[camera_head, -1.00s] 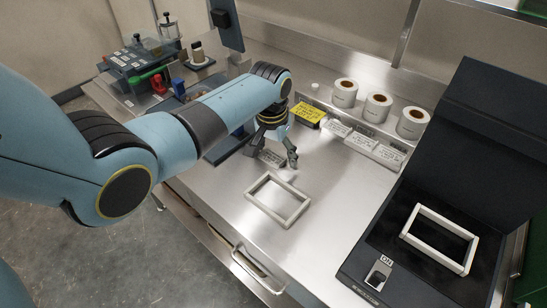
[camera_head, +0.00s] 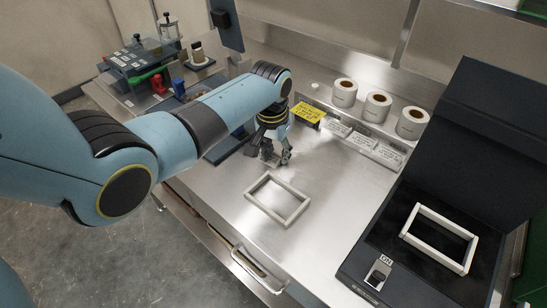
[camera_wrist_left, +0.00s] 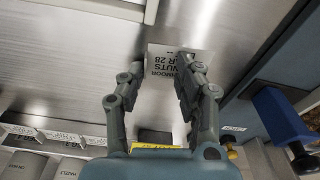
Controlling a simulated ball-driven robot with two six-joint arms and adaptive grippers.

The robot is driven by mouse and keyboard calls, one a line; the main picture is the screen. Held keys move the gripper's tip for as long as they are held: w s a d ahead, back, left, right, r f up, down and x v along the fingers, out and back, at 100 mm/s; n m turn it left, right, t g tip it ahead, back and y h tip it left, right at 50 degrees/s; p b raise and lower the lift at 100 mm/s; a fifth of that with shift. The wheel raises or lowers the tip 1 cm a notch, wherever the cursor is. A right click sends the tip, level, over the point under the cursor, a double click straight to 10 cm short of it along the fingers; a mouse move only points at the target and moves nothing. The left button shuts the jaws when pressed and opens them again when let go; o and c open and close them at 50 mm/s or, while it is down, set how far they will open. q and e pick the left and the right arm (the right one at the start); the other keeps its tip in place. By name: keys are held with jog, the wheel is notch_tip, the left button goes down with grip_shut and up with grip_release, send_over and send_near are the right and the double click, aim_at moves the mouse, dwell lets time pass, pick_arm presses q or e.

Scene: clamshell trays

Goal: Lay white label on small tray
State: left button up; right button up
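A white label (camera_wrist_left: 178,62) with black print lies on the steel counter, between and partly behind the fingers of my left gripper (camera_wrist_left: 161,64); the right-hand finger covers part of it. In the head view my left gripper (camera_head: 276,158) points down over the label, low above the counter. Its fingers are apart, with no clear grip on the label. A pale rectangular frame, likely the small tray (camera_head: 262,205), lies on the counter in front of the gripper. A similar pale frame (camera_head: 425,247) sits on the black machine. My right gripper is not in view.
A yellow label (camera_head: 308,112) and several white labels (camera_head: 362,140) sit along the back, below three label rolls (camera_head: 377,107). The black machine (camera_head: 385,235) with raised lid stands at the right. The counter between is clear.

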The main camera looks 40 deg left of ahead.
pick_arm(q)
jog(key=shift+s+f, duration=0.1)
jog(key=shift+s, duration=0.05)
grip_shut()
dwell(0.5)
